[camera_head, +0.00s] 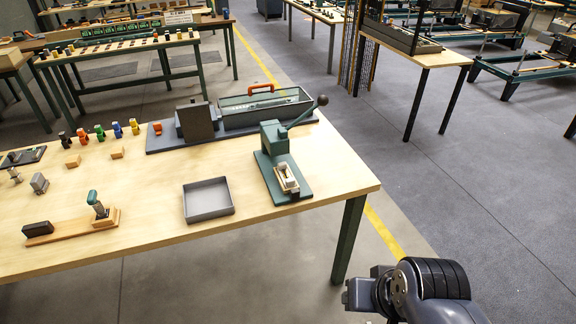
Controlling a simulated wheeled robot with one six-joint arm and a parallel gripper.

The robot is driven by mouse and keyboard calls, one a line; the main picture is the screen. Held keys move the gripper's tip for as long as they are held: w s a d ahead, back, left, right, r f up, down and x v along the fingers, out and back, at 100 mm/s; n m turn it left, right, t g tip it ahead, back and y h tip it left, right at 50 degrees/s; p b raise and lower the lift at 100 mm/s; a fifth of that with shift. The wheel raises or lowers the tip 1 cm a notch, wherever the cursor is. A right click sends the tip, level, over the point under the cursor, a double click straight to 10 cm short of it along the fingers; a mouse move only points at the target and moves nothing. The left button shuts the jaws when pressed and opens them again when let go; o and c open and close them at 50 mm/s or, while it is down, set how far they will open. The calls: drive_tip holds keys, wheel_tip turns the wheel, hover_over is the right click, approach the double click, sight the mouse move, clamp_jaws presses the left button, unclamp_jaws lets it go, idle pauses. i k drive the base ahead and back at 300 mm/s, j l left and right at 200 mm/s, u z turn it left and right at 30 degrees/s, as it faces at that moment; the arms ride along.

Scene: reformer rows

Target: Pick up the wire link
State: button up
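I cannot pick out the wire link for certain; at this size no thin wire piece shows clearly on the wooden worktable (150,215). A green lever press (272,140) stands near the table's right end, with a small pale and brown piece (287,178) in its base. An open grey tray (208,200) lies left of it and looks empty. My arm is at the bottom right, off the table's front right corner. My gripper's fingers cannot be made out there.
A dark base carries a glass-topped case with a red handle (261,88) at the back. Several coloured small pieces (117,130), wooden blocks (72,161) and a wooden board with a green-handled tool (97,204) stand at the left.

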sight(289, 182)
drive_tip(key=i+j+u, duration=0.1)
drive_tip(key=i+j, duration=0.55)
drive_tip(key=i, duration=0.1)
